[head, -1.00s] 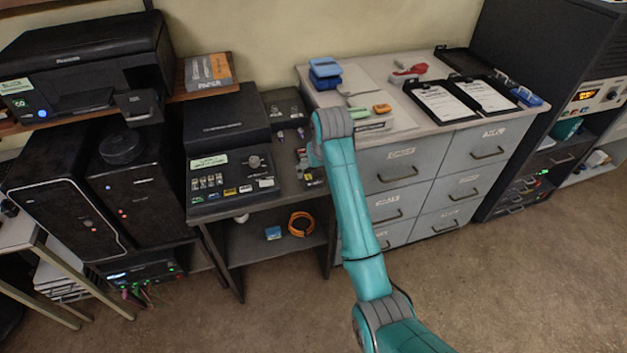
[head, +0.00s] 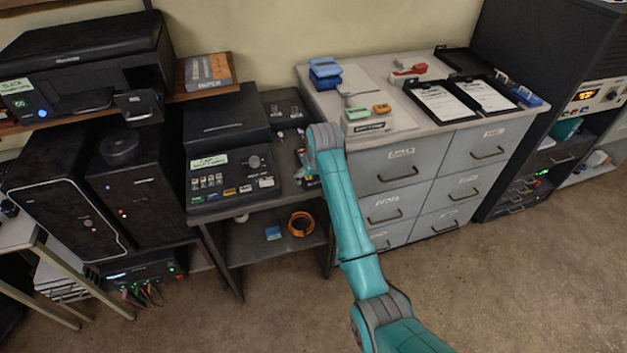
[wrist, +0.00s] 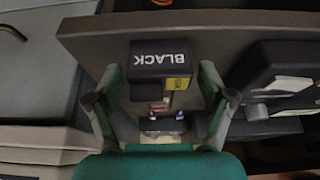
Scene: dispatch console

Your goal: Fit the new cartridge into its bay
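The cartridge (wrist: 160,60) is a dark block marked BLACK, with a yellow patch and a copper-coloured part. In the wrist view it lies between the two fingers of my gripper (wrist: 160,85). The fingers stand apart on its left and right with narrow gaps, and I see no clear contact. I cannot tell whether this is the bay.
A dark console (head: 232,180) with small coloured blocks fills the table's left. The grey drawer cabinet (head: 400,173) stands close on the right, with a stapler (head: 408,73) and clipboards on top. An orange cable coil (head: 301,224) lies on the lower shelf. The floor in front is clear.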

